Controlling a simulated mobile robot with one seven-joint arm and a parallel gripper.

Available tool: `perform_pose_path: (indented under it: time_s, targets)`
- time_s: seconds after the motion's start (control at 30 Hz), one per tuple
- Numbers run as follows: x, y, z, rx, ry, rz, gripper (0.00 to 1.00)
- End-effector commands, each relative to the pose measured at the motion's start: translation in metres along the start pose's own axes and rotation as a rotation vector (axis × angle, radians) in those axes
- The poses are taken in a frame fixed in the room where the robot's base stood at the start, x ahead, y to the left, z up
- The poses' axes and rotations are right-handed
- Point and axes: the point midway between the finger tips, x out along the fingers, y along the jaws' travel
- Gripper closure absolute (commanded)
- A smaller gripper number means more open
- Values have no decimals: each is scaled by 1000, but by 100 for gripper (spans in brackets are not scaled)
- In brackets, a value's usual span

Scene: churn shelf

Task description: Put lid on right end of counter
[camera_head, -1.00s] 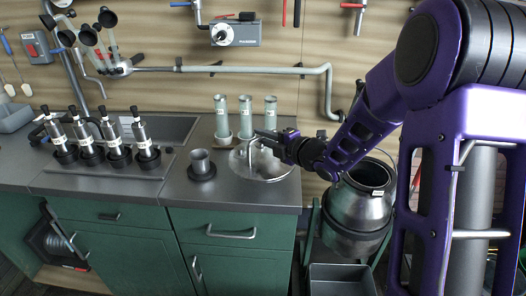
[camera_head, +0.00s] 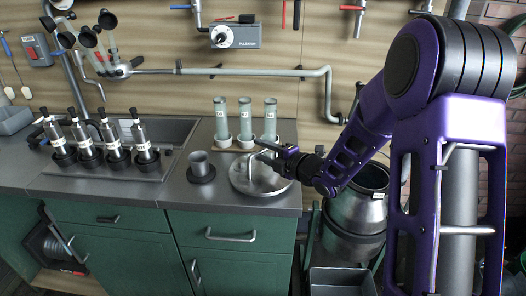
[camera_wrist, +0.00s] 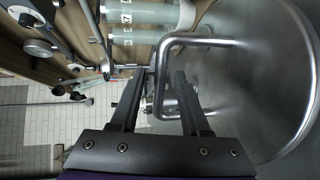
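The lid (camera_head: 242,185) is a round, shiny metal disc with a bent-bar handle. It lies on the right end of the grey counter (camera_head: 215,203) and looks flat. In the wrist view the lid (camera_wrist: 265,85) fills the right side, with its handle (camera_wrist: 160,78) at the fingertips. My gripper (camera_head: 266,149) is just above the lid near its handle. In the wrist view my gripper (camera_wrist: 160,80) has its two fingers apart, with the handle bar showing between and beyond their tips. I cannot tell whether a finger touches the handle.
Several pale green cylinders (camera_head: 246,116) stand behind the lid. A grey cup on a round base (camera_head: 200,168) stands to its left. Several silver bottles (camera_head: 144,142) stand further left. A metal churn drum (camera_head: 352,215) sits right of the counter's edge, below my arm.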

Motion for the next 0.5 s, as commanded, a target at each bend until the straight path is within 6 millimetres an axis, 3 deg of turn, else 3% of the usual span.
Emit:
perform_pose_path:
  time_s: [0.33,0.5]
  targets:
    - [-3,4,0,0,-1,0,54]
    - [-34,3,1,1,-3,-1,54]
